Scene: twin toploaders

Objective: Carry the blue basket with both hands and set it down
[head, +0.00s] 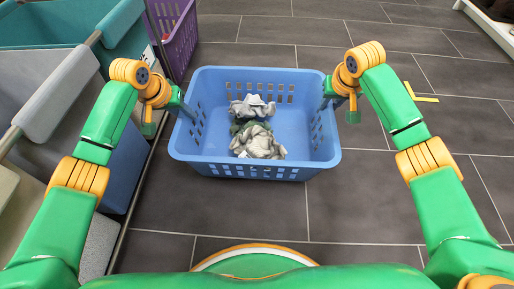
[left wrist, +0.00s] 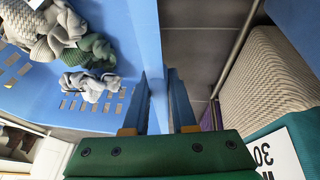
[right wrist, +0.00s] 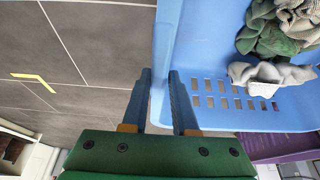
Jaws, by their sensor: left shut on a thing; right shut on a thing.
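The blue basket (head: 200,140) is in the middle of the head view, with crumpled grey, white and green cloths (head: 256,130) inside. My left gripper (head: 186,108) is shut on the basket's left wall. In the left wrist view its fingers (left wrist: 168,105) stand on both sides of the blue wall (left wrist: 146,40). My right gripper (head: 328,92) is shut on the right wall. In the right wrist view its fingers (right wrist: 160,105) stand on both sides of that wall (right wrist: 164,40). The head view does not clearly show whether the basket's bottom touches the floor.
A purple basket (head: 178,38) stands at the back left. Teal and grey bins (head: 58,100) line the left side, close to my left arm. Dark tiled floor (head: 370,190) is free in front and to the right. A yellow corner mark (head: 424,98) lies on the floor at right.

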